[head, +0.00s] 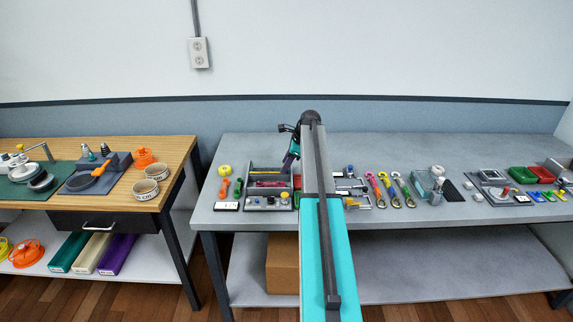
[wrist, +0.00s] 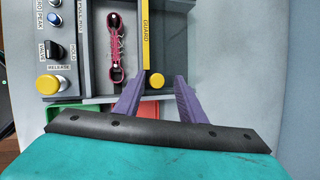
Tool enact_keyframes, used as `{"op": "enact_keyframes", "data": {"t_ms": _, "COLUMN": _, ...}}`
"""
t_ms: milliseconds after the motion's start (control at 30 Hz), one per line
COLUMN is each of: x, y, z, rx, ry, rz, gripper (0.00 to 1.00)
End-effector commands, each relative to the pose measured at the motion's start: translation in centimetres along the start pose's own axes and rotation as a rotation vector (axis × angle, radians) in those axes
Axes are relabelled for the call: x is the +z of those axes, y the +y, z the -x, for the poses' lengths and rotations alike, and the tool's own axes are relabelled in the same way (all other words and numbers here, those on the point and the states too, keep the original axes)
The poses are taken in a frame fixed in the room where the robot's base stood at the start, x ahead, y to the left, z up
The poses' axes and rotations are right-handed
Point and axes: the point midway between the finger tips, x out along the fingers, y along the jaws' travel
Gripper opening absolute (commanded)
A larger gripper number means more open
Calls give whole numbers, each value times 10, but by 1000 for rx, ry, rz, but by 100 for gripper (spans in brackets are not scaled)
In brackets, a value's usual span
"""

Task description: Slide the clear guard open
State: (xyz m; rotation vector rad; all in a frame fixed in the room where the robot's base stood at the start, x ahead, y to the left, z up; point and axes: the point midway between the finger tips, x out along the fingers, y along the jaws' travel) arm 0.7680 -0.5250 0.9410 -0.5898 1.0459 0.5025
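In the wrist view a yellow strip marked GUARD (wrist: 146,35) runs along the right side of a grey panel (wrist: 75,84). A round yellow knob (wrist: 156,81) sits at the strip's lower end. The clear pane itself is hard to make out. My gripper (wrist: 158,76) is open, with one purple finger on each side of the knob and gaps showing; contact is not visible. In the head view my purple fingers (head: 291,157) are partly hidden behind my arm, above the grey unit (head: 268,188).
Left of the strap are a black dial (wrist: 54,51), a blue button (wrist: 54,19) and a yellow release button (wrist: 47,85). Red and green parts (wrist: 66,111) lie below the panel. Plain grey surface (wrist: 225,50) is clear to the right.

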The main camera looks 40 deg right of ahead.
Motion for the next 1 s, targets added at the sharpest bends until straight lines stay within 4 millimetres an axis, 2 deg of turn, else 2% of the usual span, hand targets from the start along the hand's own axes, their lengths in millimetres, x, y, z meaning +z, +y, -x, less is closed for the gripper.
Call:
{"op": "enact_keyframes", "data": {"t_ms": 167, "x": 0, "y": 1, "z": 1, "rx": 1, "ry": 1, "rz": 0, "gripper": 37}}
{"op": "enact_keyframes", "data": {"t_ms": 367, "x": -1, "y": 1, "z": 11, "rx": 0, "ry": 1, "rz": 0, "gripper": 37}}
{"op": "enact_keyframes", "data": {"t_ms": 567, "x": -1, "y": 1, "z": 34, "rx": -1, "ry": 0, "rz": 0, "gripper": 37}}
{"op": "enact_keyframes", "data": {"t_ms": 1000, "x": -1, "y": 0, "z": 97, "rx": -2, "ry": 0, "rz": -1, "gripper": 37}}
